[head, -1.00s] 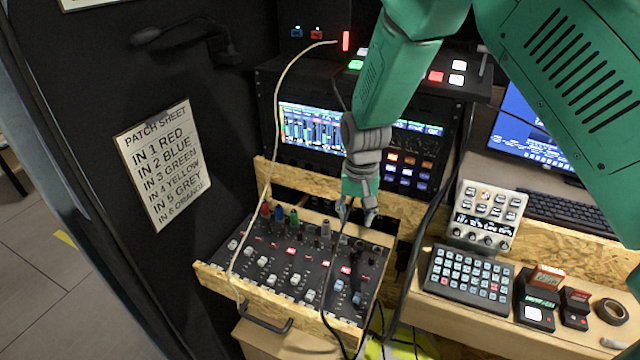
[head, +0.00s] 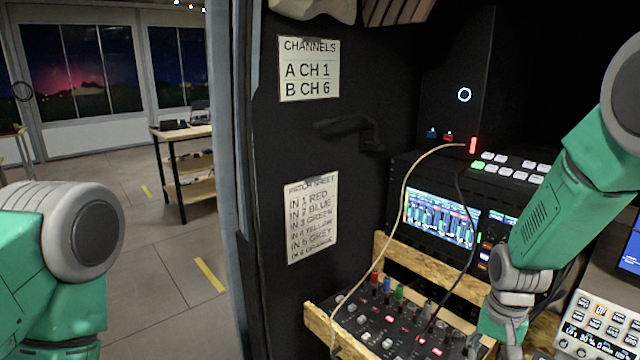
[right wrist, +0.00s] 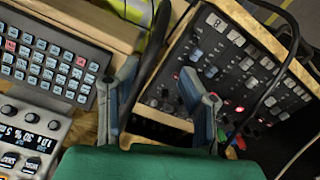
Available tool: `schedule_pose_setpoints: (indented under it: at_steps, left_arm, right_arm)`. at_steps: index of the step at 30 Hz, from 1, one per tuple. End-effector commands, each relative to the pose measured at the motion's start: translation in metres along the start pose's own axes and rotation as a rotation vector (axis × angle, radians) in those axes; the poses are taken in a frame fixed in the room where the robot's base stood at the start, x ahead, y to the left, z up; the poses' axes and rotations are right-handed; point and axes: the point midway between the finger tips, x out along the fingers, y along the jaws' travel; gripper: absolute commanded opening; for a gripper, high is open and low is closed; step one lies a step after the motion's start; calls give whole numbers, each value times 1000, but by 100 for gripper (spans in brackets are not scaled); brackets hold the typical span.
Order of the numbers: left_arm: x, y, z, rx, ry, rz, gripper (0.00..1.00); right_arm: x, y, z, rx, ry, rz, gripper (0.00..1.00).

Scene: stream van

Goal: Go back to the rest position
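My right arm comes in from the right in the head view, and its gripper (head: 497,340) hangs by the right side of the audio mixer (head: 400,330), cut by the bottom edge. In the right wrist view the right gripper (right wrist: 162,100) has its two fingers apart with nothing between them. The mixer (right wrist: 235,75) and its wooden frame show behind the right finger. Of my left arm, only a green and grey part shows at the left of the head view; its gripper is out of frame.
A cream cable (head: 402,200) and a black cable (head: 468,215) hang over the mixer near my right gripper. A button keypad (right wrist: 45,65) and a control panel (head: 600,325) stand beside it. A patch sheet (head: 312,218) hangs on the black wall. Open floor lies left.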

Motion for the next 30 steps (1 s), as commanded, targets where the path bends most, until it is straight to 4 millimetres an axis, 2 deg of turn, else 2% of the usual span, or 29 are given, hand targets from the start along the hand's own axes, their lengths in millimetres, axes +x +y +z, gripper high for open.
schedule_pose_setpoints:
  at_steps: [1,8,14,17,20,21,23,24,27,30]
  left_arm:
    - [3,0,0,0,1,0,22]
    - [12,0,0,0,2,0,22]
    - [25,0,0,0,2,0,22]
    - [34,0,1,0,1,0,22]
    - [46,0,2,0,1,0,22]
    - [52,0,2,0,1,0,22]
    - [60,0,3,0,1,0,22]
    - [65,0,3,0,1,0,22]
    - [72,1,3,0,1,0,22]
    - [76,1,4,0,1,0,22]
  right_arm:
    - [12,4,7,-12,-4,7,35]
    - [56,17,31,-76,6,23,35]
    - [106,40,72,-167,19,39,35]
    - [137,56,101,-233,23,46,35]
    - [173,76,144,-324,22,49,35]
    - [186,86,165,-369,23,47,35]
    - [202,101,197,-437,25,40,35]
    - [209,108,215,-477,27,32,35]
    - [217,122,249,-554,33,11,35]
    - [218,128,268,-597,40,-4,35]
